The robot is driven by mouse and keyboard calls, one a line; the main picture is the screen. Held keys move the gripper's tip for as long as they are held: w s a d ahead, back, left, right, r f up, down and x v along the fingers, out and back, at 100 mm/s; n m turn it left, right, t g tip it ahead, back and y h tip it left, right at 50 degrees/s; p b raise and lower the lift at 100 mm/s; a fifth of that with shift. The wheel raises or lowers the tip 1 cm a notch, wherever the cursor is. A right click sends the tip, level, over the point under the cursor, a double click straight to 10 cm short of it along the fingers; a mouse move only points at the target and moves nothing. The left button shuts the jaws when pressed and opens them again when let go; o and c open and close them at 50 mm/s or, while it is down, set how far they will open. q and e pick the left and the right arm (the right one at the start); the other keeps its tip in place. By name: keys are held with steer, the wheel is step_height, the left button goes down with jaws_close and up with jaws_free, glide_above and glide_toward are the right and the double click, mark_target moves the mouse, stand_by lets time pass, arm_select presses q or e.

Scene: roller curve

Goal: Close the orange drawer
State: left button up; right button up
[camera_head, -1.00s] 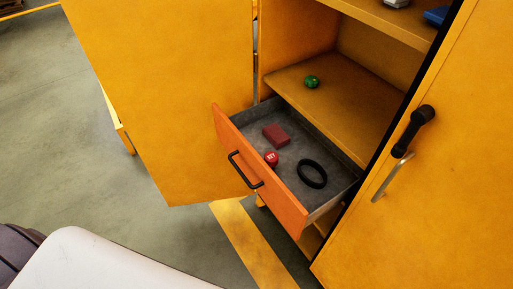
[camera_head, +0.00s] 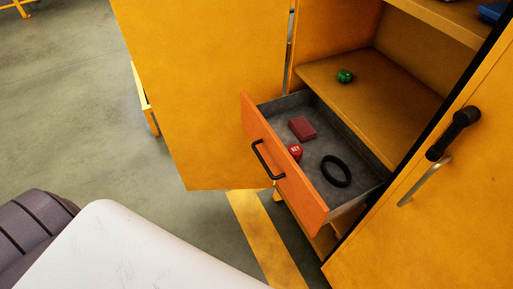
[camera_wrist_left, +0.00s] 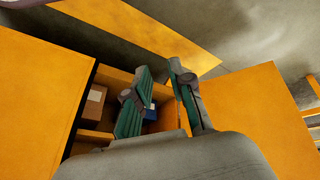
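The orange drawer (camera_head: 290,175) is pulled well out of the yellow cabinet in the head view. It has a black bar handle (camera_head: 267,160) on its front. Inside its grey tray lie a dark red block (camera_head: 302,129), a red ball (camera_head: 295,152) and a black ring (camera_head: 336,171). My left gripper (camera_wrist_left: 158,66) shows only in the left wrist view, with green-padded fingers apart and nothing seen between them. The cabinet opening lies beyond it; I cannot make out the drawer there. No contact with the drawer is visible. My right gripper is not in view.
An open yellow door (camera_head: 215,95) stands left of the drawer. Another yellow door (camera_head: 430,220) with a black handle (camera_head: 453,133) is at the right. A green ball (camera_head: 345,76) sits on the shelf (camera_head: 375,105) above. A cardboard box (camera_wrist_left: 94,104) shows inside the cabinet.

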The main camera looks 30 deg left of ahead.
arm_select(q)
steer(key=w+r+n+t+b, duration=0.1)
steer(key=w+r+n+t, duration=0.1)
steer(key=w, duration=0.3)
steer(key=w+a+r+n+t+b, duration=0.1)
steer(key=w+r+n, duration=0.1)
steer(key=w+r, duration=0.2)
steer(key=w+a+r+n+t+b, duration=0.1)
steer(key=w+r+n+t, duration=0.1)
steer(key=w, duration=0.4)
steer(key=shift+r+t, duration=0.3)
steer(key=shift+r, duration=0.6)
jaws_close()
steer(key=n+t+y+b, duration=0.35)
steer(key=n+t, duration=0.35)
steer(key=n, duration=0.4)
glide_toward(253, 132)
steer(key=s+a, duration=0.2)
steer(key=s, duration=0.5)
steer(key=shift+h, duration=0.25)
steer(key=w+p, duration=0.1)
steer(key=w, duration=1.1)
steer(key=shift+w+d+p, duration=0.1)
steer(key=shift+d+p, duration=0.05)
steer(key=shift+p, duration=0.15)
steer(key=shift+w+d, duration=0.35)
steer(key=shift+w, duration=0.05)
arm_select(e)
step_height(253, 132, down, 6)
